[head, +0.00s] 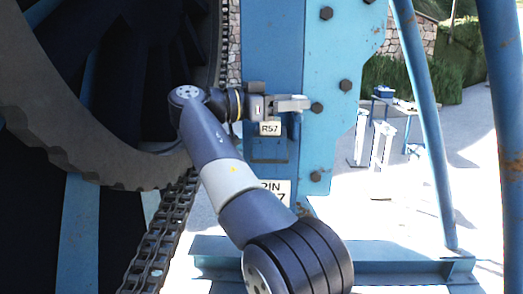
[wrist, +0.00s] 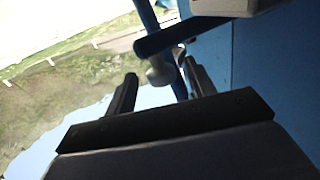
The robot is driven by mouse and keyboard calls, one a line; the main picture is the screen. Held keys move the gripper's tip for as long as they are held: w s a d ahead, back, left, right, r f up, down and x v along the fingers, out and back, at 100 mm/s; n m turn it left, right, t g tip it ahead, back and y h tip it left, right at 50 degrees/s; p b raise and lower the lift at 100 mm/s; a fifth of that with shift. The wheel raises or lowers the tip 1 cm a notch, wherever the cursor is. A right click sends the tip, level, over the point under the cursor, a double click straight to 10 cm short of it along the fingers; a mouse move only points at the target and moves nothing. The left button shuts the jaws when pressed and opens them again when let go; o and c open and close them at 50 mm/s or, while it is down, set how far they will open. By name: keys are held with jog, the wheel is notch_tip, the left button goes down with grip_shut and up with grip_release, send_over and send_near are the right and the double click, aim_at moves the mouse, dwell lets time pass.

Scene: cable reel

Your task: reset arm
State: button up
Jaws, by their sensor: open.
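My gripper (head: 293,103) is in front of the blue steel post in the head view, just above a small plate (head: 270,128) marked R57. In the wrist view my gripper (wrist: 163,88) shows two dark fingers spread apart, with nothing clearly held between them. A dark bar (wrist: 190,35) with a pale rounded knob (wrist: 160,72) appears beyond the fingertips; I cannot tell how far off it is. My arm reaches up and left from the lower middle of the head view, then bends right to the gripper.
The large dark reel (head: 75,110) with its toothed rim fills the left, and a chain (head: 160,235) hangs beside it. The bolted blue post (head: 325,120) stands close behind my gripper. Blue slanted legs (head: 428,120) and a table (head: 402,106) are at right. Paved ground lies between.

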jog(key=p+v, duration=0.2)
jog(key=v, duration=0.9)
jog(key=w+d+b, duration=0.1)
jog(key=d+b, duration=0.1)
jog(key=d, duration=0.2)
jog(key=w+d+n+t+b, duration=0.1)
jog(key=d+b, duration=0.1)
jog(key=d, duration=0.2)
jog(key=w+d+t+y+b, duration=0.1)
jog(key=d+b, duration=0.1)
jog(key=d, duration=0.2)
jog(key=shift+w+d+f+n, duration=0.1)
jog(key=shift+w+f+n, duration=0.05)
jog(key=shift+f+n, duration=0.15)
jog(key=shift+d+r+n+t+y+b, duration=0.1)
jog(key=shift+d+n+t+y+b, duration=0.15)
jog(key=shift+t, duration=0.25)
jog(key=shift+d+r+n+t+y+b, duration=0.15)
jog(key=shift+n+t+y+b, duration=0.15)
jog(key=shift+t, duration=0.2)
